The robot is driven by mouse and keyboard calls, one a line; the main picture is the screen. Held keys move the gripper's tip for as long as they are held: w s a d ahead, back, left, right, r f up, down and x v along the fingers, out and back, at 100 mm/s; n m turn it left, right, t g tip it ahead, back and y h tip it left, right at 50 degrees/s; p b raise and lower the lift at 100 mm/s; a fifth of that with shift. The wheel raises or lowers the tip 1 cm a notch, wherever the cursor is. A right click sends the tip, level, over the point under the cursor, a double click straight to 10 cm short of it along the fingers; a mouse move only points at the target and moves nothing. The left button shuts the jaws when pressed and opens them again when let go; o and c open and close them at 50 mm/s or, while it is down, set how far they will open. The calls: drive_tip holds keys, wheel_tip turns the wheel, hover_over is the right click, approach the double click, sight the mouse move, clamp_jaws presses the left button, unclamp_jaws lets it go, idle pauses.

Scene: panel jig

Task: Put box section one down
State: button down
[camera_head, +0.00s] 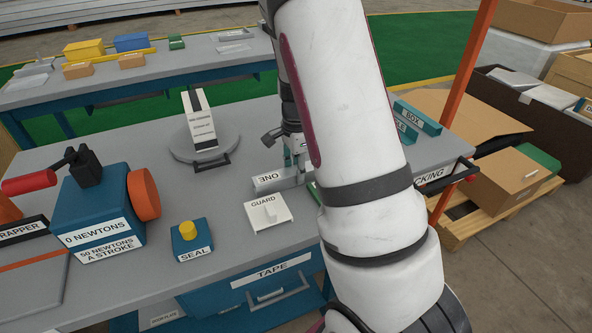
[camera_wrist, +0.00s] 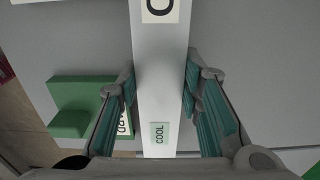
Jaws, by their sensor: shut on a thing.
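Box section one (camera_head: 268,181) is a pale grey bar with a white label reading ONE. It lies level at or just above the grey table top (camera_head: 235,240); I cannot tell whether it touches. My gripper (camera_head: 293,158) points down, shut on it, partly hidden behind my arm in the head view. In the wrist view the bar (camera_wrist: 160,75) runs up the picture between the two teal-padded fingers (camera_wrist: 160,95). It carries a small tag reading COOL (camera_wrist: 160,133) and part of a white label.
A white GUARD plate (camera_head: 267,213) stands close in front of the bar. A green block (camera_wrist: 80,95) lies left of it in the wrist view. A round turntable (camera_head: 205,148) with a labelled upright, a SEAL button (camera_head: 190,240) and a blue press (camera_head: 97,215) stand left.

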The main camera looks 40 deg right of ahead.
drive_tip(key=shift+f, duration=0.1)
drive_tip(key=c, duration=1.1)
unclamp_jaws()
